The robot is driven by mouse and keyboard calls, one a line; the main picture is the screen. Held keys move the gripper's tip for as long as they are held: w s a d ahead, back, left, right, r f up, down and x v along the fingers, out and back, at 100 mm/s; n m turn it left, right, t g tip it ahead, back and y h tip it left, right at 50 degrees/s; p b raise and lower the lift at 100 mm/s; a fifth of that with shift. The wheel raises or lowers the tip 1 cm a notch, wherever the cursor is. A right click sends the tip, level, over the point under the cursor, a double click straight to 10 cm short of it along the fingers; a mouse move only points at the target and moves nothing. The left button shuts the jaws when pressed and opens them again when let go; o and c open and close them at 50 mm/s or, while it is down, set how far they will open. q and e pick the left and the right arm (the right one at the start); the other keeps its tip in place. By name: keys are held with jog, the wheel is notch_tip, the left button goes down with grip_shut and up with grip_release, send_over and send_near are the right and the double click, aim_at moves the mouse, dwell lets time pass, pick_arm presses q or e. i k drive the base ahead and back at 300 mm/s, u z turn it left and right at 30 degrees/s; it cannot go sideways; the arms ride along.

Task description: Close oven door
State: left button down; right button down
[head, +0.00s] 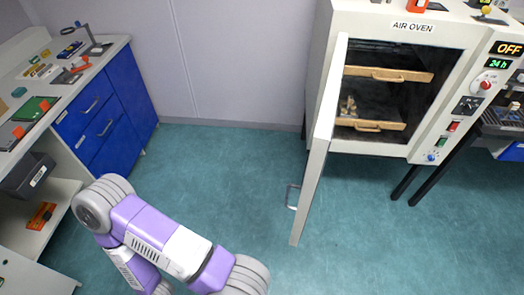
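The air oven (413,27) is a white cabinet at the upper right of the head view. Its door (318,140) stands wide open, hinged at the oven's left side and seen nearly edge-on, swung out toward me. A metal handle (292,196) sticks out from the door's left face, near its lower end. Inside the oven are two wooden shelves (390,74) with small pulls, and some small pale pieces (348,106) on the lower one. My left arm reaches in at the bottom left, left of the door and apart from it. Neither gripper is in view.
Blue drawers (105,110) and a white bench (62,75) with small tools stand at the left. The green floor (222,170) between bench and door is open. Dark stand legs (425,182) are below the oven's right side. The oven panel reads OFF and 24 h.

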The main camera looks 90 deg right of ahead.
aim_at(322, 139)
jog(key=i, duration=0.85)
jog(key=z, duration=4.1)
jog(key=i, duration=0.5)
jog(key=u, duration=0.2)
jog(key=k, duration=0.3)
jog(key=u, duration=0.15)
